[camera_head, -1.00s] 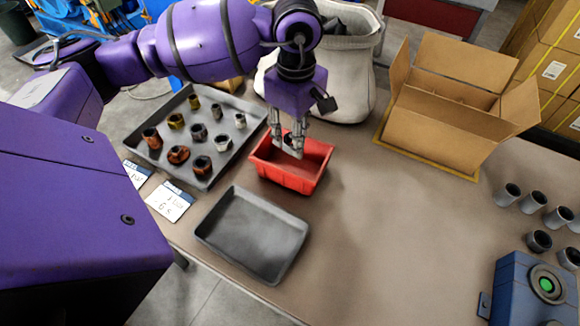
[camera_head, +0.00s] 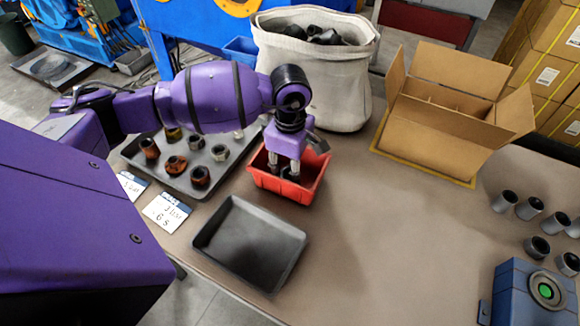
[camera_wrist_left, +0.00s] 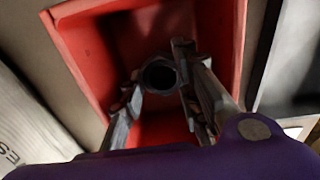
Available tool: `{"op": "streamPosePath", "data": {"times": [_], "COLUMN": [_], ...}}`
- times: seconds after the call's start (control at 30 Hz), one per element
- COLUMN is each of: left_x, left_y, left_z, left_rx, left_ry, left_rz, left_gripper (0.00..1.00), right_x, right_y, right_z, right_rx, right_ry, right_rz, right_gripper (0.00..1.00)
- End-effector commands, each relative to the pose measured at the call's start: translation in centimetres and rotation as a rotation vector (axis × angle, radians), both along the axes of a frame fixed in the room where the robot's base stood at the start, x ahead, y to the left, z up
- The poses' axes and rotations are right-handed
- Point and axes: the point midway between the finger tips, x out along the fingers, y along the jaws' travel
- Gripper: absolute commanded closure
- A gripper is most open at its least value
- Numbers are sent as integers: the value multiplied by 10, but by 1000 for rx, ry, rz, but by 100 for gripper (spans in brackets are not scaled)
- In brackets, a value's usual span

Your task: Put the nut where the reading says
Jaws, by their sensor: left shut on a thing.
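My left gripper (camera_head: 285,170) points down into the red bin (camera_head: 318,182) in the middle of the table. In the left wrist view the gripper (camera_wrist_left: 160,85) is shut on a dark, round, hollow nut (camera_wrist_left: 159,75), inside the bin's walls. In the head view the fingers and bin wall largely hide this nut. A grey tray (camera_head: 218,178) at the left holds several nuts, some rusty, some grey; my arm covers part of it. Two white cards lie by it; the nearer card (camera_head: 166,212) has handwriting too small to read surely. My right gripper is not in view.
An empty dark tray (camera_head: 250,245) lies in front of the red bin. A fabric sack (camera_head: 320,85) stands behind it. An open cardboard box (camera_head: 440,125) is at back right. Several grey cylinders (camera_head: 529,208) and a blue device with a green button (camera_head: 545,290) are at right. The table centre is clear.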

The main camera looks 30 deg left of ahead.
Motion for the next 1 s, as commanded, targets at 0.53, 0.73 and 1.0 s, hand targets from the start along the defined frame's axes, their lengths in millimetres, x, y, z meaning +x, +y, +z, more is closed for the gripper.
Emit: {"op": "streamPosePath", "data": {"times": [0.53,0.73,1.0], "left_x": [0,0,2], "left_y": [0,0,0], "left_z": [-5,-5,24], "left_rx": [1,0,1], "left_ry": [0,0,-5], "left_rz": [0,0,-1], "left_gripper": [62,62,62], "right_x": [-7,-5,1], "right_y": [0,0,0], "right_z": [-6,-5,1], "right_rx": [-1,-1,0], "right_ry": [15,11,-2], "right_rz": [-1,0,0], "right_gripper": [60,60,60]}}
